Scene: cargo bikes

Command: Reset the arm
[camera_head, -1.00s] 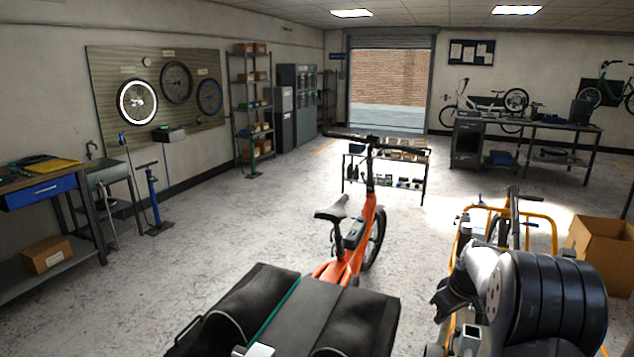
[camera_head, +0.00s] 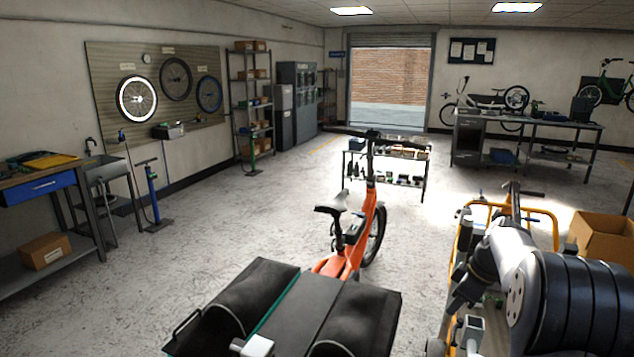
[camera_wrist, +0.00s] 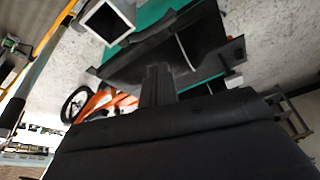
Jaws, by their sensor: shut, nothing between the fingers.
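My arm (camera_head: 575,300) stands at the right of the head view, its thick black and white links folded close to the camera. In the wrist view, my gripper (camera_wrist: 158,80) shows as dark fingers, closed together and empty. Its wide black body fills the lower part of that view. The orange cargo bike (camera_head: 350,258) stands ahead of me in the head view, apart from the arm, and part of it shows in the wrist view (camera_wrist: 105,103).
A black cargo box (camera_head: 310,305) with a green strip fills the front centre. A yellow-framed cargo bike (camera_head: 545,218) stands by my arm. A cardboard box (camera_head: 600,238) lies at far right. A low rack (camera_head: 385,163) stands behind the orange bike. Floor at centre left is clear.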

